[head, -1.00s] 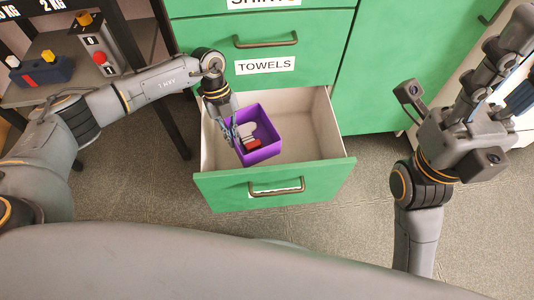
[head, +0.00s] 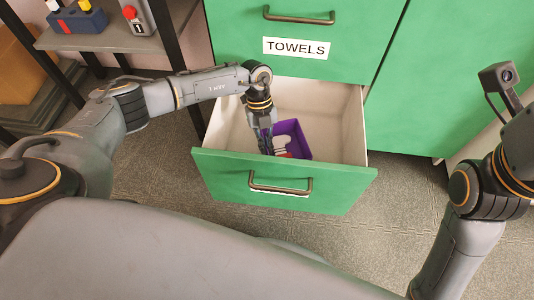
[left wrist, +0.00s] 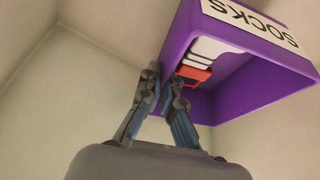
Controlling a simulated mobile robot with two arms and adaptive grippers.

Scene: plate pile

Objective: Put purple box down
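The purple box (head: 295,135) is inside the open lower drawer (head: 345,125), held low between its walls. In the left wrist view the purple box (left wrist: 240,90) carries a SOCKS label and has white and red items in it. My left gripper (head: 267,150) reaches down into the drawer at the box's left side. In the left wrist view the left gripper (left wrist: 161,78) has its fingertips on either side of the box's wall, pinching it. I cannot tell whether the box touches the drawer floor. My right gripper's fingers are out of view.
The green cabinet (head: 385,70) rises behind the drawer, with a TOWELS label (head: 296,47) on the drawer above. A shelf (head: 100,38) with small devices stands at the left. Open floor (head: 395,205) lies to the drawer's right.

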